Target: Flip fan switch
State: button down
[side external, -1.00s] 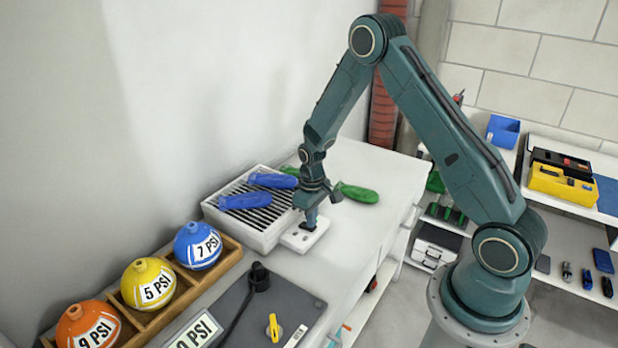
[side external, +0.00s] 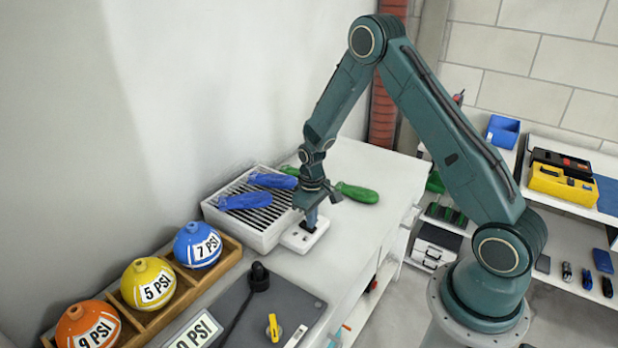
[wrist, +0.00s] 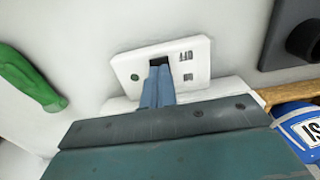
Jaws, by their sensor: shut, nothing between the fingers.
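The white switch plate (side external: 306,238) lies on the white bench top beside the slatted white fan box (side external: 262,229). In the wrist view the switch plate (wrist: 198,58) shows a dark opening, a green dot and small dark marks. My gripper (side external: 309,225) points down at the plate with its fingers together and nothing between them. In the wrist view my gripper's fingertips (wrist: 159,68) are at the dark opening of the plate. They hide part of the opening, so the switch's position cannot be told.
Blue objects (side external: 245,201) lie on the fan box's slats. A green object (side external: 357,194) lies behind my gripper. A wooden rack (side external: 228,253) with orange, yellow and blue balls and a dark panel (side external: 302,303) with a yellow knob are in front. The bench's right edge is close.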

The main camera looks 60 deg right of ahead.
notch_tip(320, 180, up, 6)
jog(key=shift+r, duration=0.2)
dwell(0.8)
jog(key=shift+r, duration=0.1)
jog(key=s+a+r+t, duration=0.1)
jog(key=s+a+r, duration=0.25)
jog(key=r, duration=0.55)
jog(key=s+a+r+t, duration=0.2)
jog(key=s+a+r, duration=0.15)
jog(key=r, duration=0.65)
jog(key=s+a+r+t, duration=0.1)
jog(key=s+a+r, duration=0.1)
jog(key=s, duration=0.6)
jog(key=s+a+r+t, duration=0.1)
jog(key=s+a+r, duration=0.1)
jog(key=s+r, duration=0.3)
jog(key=s, duration=0.4)
jog(key=shift+s+t, duration=0.3)
